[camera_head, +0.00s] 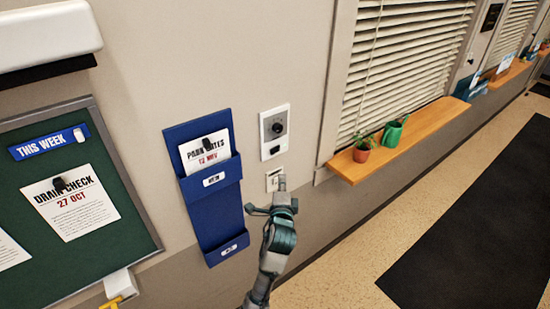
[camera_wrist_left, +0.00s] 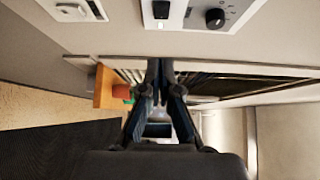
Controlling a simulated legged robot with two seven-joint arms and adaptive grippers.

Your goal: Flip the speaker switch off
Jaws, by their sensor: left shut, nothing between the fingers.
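A pale wall panel (camera_head: 287,112) holds a round dark knob (camera_head: 277,128) with a black rocker switch (camera_head: 274,149) below it. No speaker label is legible, and I cannot tell which way the rocker is set. In the left wrist view the rocker (camera_wrist_left: 161,9) and knob (camera_wrist_left: 215,18) show at the top edge. A smaller pale plate (camera_head: 271,174) sits on the wall below the panel, partly hidden by my gripper. My left gripper (camera_head: 281,184) is shut and empty, its tips below the rocker; its closed fingers also show in the left wrist view (camera_wrist_left: 160,66). My right gripper is not in view.
A blue wall pocket (camera_head: 207,215) with a notice hangs just left of the panel. A green notice board (camera_head: 120,200) is further left. A wooden sill (camera_head: 415,132) with a potted plant (camera_head: 363,149) and a green can (camera_head: 392,134) juts out at right.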

